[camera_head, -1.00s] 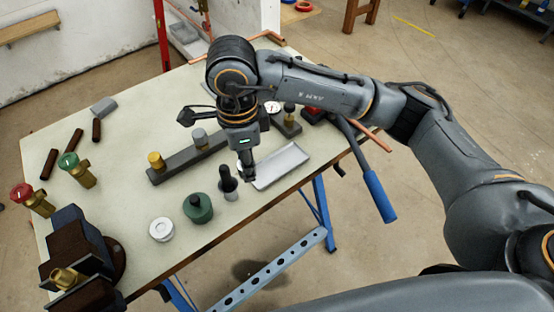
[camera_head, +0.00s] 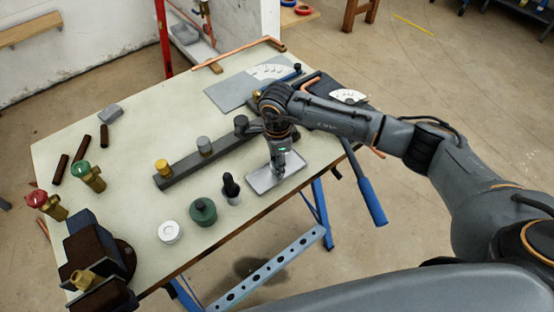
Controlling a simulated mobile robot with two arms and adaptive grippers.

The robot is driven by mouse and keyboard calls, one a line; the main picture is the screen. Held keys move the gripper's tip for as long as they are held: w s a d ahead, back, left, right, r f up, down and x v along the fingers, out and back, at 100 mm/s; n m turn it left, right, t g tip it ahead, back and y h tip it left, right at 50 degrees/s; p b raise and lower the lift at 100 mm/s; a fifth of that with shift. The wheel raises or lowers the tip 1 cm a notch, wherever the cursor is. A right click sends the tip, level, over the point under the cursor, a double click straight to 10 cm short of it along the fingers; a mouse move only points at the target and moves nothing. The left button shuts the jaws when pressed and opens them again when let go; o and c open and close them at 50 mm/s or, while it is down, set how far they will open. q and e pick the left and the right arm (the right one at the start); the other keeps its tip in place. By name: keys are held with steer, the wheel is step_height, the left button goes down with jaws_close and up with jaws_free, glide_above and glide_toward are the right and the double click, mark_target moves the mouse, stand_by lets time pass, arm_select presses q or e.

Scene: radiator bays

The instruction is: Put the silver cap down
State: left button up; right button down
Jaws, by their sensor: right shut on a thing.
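My right gripper (camera_head: 279,172) points down over the pale grey tray (camera_head: 262,184) near the table's right front edge. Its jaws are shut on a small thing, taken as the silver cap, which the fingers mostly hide. I cannot tell whether it touches the tray. A grey cap (camera_head: 204,145) stands on the dark rail (camera_head: 180,172), between a yellow cap (camera_head: 162,168) and a black one (camera_head: 241,124). My left gripper is not in view.
A black-topped plug (camera_head: 231,187), a green pot (camera_head: 203,211) and a white round piece (camera_head: 169,231) stand along the front edge. A vise (camera_head: 95,255) and brass valves (camera_head: 93,178) are at the left.

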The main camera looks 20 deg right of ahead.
steer(key=shift+f, duration=0.15)
steer(key=shift+f+b, duration=0.2)
steer(key=shift+b, duration=0.1)
steer(key=c, duration=0.9)
jaws_free()
steer(key=shift+r, duration=0.1)
steer(key=shift+c, duration=0.2)
steer(key=shift+r+p, duration=0.2)
steer(key=shift+p, duration=0.15)
steer(key=shift+w+r+b, duration=0.1)
steer(key=shift+r+b, duration=0.2)
steer(key=shift+r, duration=0.1)
step_height(320, 180, up, 11)
steer(key=b, duration=0.2)
